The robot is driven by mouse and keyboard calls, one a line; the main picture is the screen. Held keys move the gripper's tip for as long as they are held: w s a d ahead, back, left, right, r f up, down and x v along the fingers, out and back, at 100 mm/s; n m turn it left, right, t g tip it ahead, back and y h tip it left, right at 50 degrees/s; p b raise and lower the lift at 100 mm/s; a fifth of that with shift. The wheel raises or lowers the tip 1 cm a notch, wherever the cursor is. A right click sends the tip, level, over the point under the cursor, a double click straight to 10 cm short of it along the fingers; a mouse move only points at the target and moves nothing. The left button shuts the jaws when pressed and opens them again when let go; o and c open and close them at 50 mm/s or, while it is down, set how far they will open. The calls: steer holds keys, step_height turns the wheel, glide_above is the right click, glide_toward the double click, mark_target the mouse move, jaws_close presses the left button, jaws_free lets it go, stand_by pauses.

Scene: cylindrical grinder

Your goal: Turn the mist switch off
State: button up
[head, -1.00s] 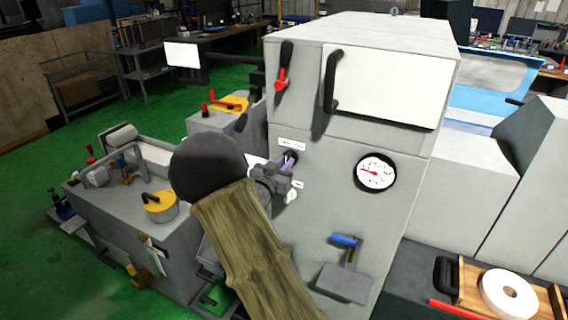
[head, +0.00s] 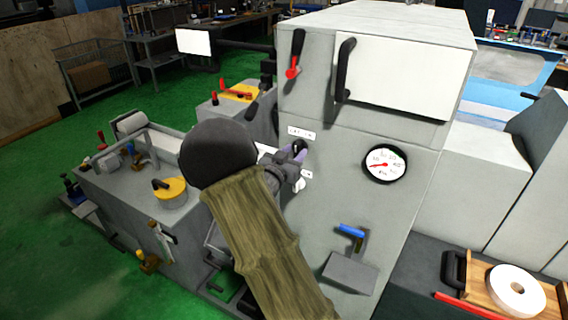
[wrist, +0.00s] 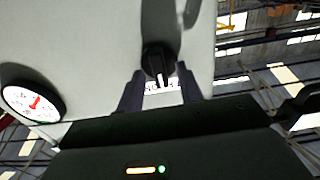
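The switch is a black rotary knob (wrist: 158,62) with a white pointer line, on the grey machine front; it also shows in the head view (head: 299,146). A small white label (head: 302,133) sits just above it, too small to read. My gripper (wrist: 160,92) is open, with its two dark fingers apart on either side of the knob's line. The fingertips reach about the knob's near edge; I cannot tell whether they touch it. In the head view my gripper (head: 297,160) is right at the knob and partly hides it.
A pale knob (head: 299,185) sits just below my gripper. A round gauge (head: 384,164) is to the right, a blue-handled lever (head: 351,231) lower down. A red-tipped lever (head: 294,55) and a black door handle (head: 344,70) are above.

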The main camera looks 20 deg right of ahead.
steer(key=b+v, duration=0.5)
steer(key=v, duration=1.2)
steer(key=shift+s+a, duration=0.1)
steer(key=a+f+n+y, duration=0.55)
steer(key=f+y, duration=0.25)
steer(key=y, duration=0.4)
steer(key=s+d+f+n+g+y, duration=0.1)
steer(key=s+g, duration=0.3)
steer(key=s, duration=0.4)
steer(key=s+f+n+g+y, duration=0.1)
steer(key=s+f+n+g, duration=0.2)
steer(key=s, duration=0.5)
steer(key=shift+d+f+n+g, duration=0.35)
steer(key=shift+d+f+g, duration=0.05)
steer(key=shift+f+g, duration=0.35)
steer(key=shift+s, duration=0.1)
